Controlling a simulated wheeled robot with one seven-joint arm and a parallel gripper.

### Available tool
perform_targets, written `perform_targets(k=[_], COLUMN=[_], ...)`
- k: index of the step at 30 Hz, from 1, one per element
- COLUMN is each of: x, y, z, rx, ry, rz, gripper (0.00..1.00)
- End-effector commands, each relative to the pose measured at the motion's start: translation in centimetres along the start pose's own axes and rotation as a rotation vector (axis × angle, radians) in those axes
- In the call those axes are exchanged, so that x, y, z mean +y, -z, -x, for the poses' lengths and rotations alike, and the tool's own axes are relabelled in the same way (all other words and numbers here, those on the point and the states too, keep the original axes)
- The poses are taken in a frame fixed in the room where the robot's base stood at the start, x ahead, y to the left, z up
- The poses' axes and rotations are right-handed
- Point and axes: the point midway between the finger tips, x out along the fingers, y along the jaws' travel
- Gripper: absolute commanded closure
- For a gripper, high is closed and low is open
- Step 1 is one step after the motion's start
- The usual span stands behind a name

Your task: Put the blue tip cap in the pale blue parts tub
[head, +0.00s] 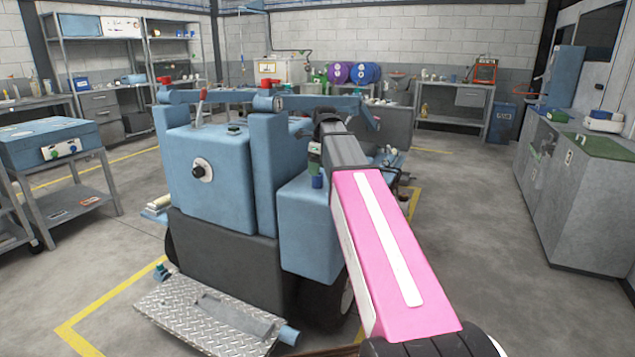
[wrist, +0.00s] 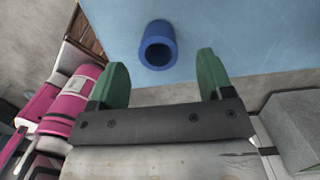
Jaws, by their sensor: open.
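The blue tip cap (wrist: 157,46) is a short, dark blue, hollow cylinder in the wrist view. It shows between and slightly beyond the green fingertips of my gripper (wrist: 162,67). The fingers are spread, with a visible gap on each side of the cap, and nothing is held. In the head view a small dark blue cylinder (head: 317,181), seemingly the cap, shows just below a green finger, against the blue machine. My arm hides most of the gripper there. I cannot pick out the pale blue parts tub with certainty in either view.
The large blue wheeled machine (head: 208,180) stands directly ahead, with a metal tread plate (head: 205,315) low in front. A grey bench (head: 585,195) stands at the right and a blue cart (head: 50,148) at the left. Open floor lies between the machine and the right bench.

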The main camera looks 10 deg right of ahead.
Motion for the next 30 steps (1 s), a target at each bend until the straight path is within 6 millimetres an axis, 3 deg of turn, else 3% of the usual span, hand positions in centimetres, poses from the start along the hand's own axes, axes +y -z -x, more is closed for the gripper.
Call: perform_targets(k=[5,15,23,25,28,30], x=[0.0,0.2,0.1,0.1,0.1,0.1], y=[-0.1,-0.2,-0.2,-0.2,-0.2,-0.2], z=[-0.9,-5.0,-5.3,-5.3,-5.3,-5.3], rx=[0.0,0.001,-0.001,-0.001,-0.001,-0.001], ry=[0.001,-0.001,0.001,0.001,0.001,0.001], rz=[0.0,0.0,0.0,0.0,0.0,0.0], gripper=[0.27,0.27,0.27,0.43,0.75,0.79])
